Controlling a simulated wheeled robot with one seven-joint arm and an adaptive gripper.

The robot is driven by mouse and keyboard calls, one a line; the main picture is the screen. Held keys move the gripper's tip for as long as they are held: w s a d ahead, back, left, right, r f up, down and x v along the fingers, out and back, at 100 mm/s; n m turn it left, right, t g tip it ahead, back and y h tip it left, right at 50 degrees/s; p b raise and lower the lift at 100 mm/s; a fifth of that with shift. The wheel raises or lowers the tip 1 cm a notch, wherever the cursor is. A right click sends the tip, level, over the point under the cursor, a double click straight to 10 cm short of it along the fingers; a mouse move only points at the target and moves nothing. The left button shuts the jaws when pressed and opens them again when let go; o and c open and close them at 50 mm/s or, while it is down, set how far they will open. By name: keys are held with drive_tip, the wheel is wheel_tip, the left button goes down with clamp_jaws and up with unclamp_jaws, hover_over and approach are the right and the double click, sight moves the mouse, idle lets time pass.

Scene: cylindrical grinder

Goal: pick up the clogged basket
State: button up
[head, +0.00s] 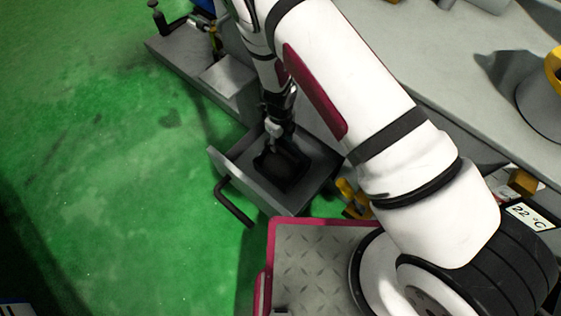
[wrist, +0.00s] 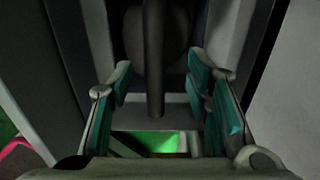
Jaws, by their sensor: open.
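The clogged basket (head: 284,170) is a dark, nearly black container inside the open grey drawer (head: 228,165). My gripper (head: 274,136) points down into the drawer, just above the basket, and partly hides it. In the wrist view, my gripper (wrist: 158,80) is open, with teal pads on both sides. A dark upright bar (wrist: 154,60), apparently the basket's handle, lies between the pads with a gap on each side. A dark rounded shape behind the bar looks like the basket's body (wrist: 180,45). Its contents are too dark to tell.
The drawer's walls stand close around the basket, and its dark handle (head: 234,204) sticks out over the green floor (head: 110,180). A grey worktop (head: 470,75) with a yellow-and-grey object (head: 545,100) is at the right. The floor at the left is clear.

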sight(280, 148)
drive_tip(key=shift+s+d+f+b, duration=0.1)
drive_tip(key=shift+s+f+b, duration=0.15)
drive_tip(key=shift+f+b, duration=0.85)
drive_tip(key=shift+s+f+b, duration=0.2)
drive_tip(key=shift+f+b, duration=0.3)
drive_tip(key=shift+f, duration=1.15)
clamp_jaws()
drive_tip(key=shift+r, duration=0.1)
